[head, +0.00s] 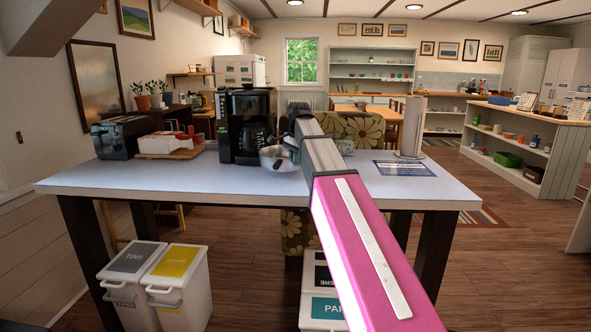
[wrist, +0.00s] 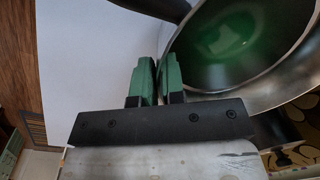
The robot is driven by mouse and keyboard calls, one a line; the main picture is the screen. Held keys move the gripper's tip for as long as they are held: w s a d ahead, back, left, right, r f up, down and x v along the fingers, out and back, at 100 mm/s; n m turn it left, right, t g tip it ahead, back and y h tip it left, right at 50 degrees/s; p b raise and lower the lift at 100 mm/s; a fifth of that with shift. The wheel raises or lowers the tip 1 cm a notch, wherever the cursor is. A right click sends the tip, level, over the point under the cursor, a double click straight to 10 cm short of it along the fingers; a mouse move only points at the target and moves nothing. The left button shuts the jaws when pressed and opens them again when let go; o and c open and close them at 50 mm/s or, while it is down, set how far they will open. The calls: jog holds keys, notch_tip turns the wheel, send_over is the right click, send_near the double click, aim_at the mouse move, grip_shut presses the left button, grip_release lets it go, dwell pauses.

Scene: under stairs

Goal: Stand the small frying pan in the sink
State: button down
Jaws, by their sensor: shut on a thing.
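The small frying pan (head: 275,160) has a silver outside and shows at the table's middle, in front of the coffee maker. In the wrist view the pan (wrist: 240,50) has a green inside, a pale metal rim and a dark handle reaching to the top left. My gripper (wrist: 157,72) has green fingers closed on the pan's near rim. In the head view my arm hides most of the gripper. I cannot tell whether the pan touches the table or hangs just above it. I cannot make out a sink in either view.
The white-topped table (head: 110,178) carries a black coffee maker (head: 246,122), a toaster (head: 121,137), a box of packets (head: 170,145) and a paper towel roll (head: 411,128). Lidded bins (head: 182,280) stand below. Wooden floor lies open at right, before a shelved counter (head: 510,160).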

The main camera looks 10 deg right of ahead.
jog(key=shift+f, duration=1.75)
jog(key=c, duration=1.2)
grip_release()
jog(key=shift+f, duration=0.1)
